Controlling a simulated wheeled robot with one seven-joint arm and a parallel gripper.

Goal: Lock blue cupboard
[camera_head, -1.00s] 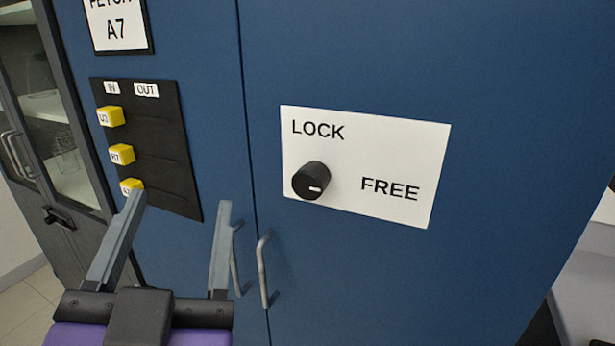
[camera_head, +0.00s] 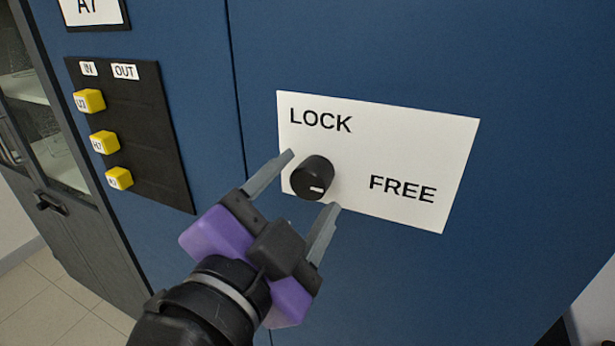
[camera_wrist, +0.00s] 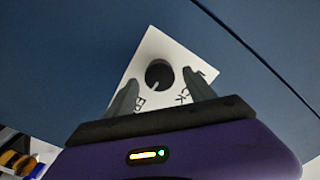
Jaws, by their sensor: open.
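The blue cupboard (camera_head: 400,50) fills most of the head view. A white plate (camera_head: 410,160) on its right door reads LOCK at upper left and FREE at right. A black round knob (camera_head: 312,177) sits on the plate, and its white mark points right, toward FREE. My gripper (camera_head: 310,180) is open, with one finger left of the knob and one below right of it. The fingers look apart from the knob. In the wrist view the knob (camera_wrist: 159,74) shows beyond and between the open fingers (camera_wrist: 162,92).
A black panel (camera_head: 145,125) with IN and OUT labels and yellow blocks (camera_head: 104,143) is on the left door. A grey glass-fronted cabinet (camera_head: 60,200) stands further left. The door face right of the plate is clear.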

